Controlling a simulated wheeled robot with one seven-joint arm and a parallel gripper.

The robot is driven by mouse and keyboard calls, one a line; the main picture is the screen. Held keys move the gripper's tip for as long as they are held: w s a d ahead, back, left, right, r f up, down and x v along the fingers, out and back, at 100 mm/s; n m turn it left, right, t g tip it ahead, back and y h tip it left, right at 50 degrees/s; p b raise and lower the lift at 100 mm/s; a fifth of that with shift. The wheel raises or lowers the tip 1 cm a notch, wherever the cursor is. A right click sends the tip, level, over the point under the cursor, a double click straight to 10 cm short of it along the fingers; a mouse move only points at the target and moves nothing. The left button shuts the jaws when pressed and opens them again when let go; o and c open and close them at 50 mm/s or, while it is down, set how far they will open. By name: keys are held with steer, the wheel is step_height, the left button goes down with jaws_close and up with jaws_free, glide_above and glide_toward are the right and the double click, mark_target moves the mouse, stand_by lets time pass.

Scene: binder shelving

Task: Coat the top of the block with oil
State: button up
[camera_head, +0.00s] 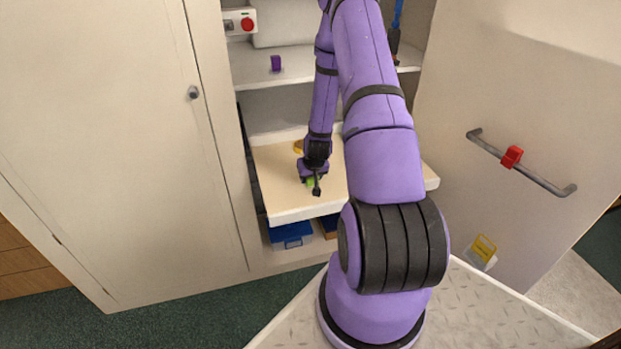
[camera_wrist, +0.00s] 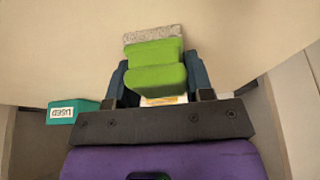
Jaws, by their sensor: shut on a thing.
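My gripper (camera_head: 315,180) is low over the pale pull-out board (camera_head: 285,202). In the wrist view my gripper (camera_wrist: 157,92) has its dark fingers on either side of a bright green, stepped piece (camera_wrist: 155,76) and is shut on it. A bit of green (camera_head: 310,182) shows by the fingers in the head view. A grey speckled strip (camera_wrist: 152,33) lies just beyond the green piece; I cannot tell whether it is the block or part of the held thing. I see no oil for certain.
A yellow item (camera_head: 298,146) sits farther back on the board. A teal box marked USED (camera_wrist: 73,111) shows in the wrist view. A blue bin (camera_head: 290,236) is below the board. A purple cube (camera_head: 276,63) stands on the shelf above. Cabinet walls flank the board.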

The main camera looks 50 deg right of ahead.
steer(key=shift+c, duration=0.6)
steer(key=shift+r, duration=2.5)
step_height(320, 180, up, 10)
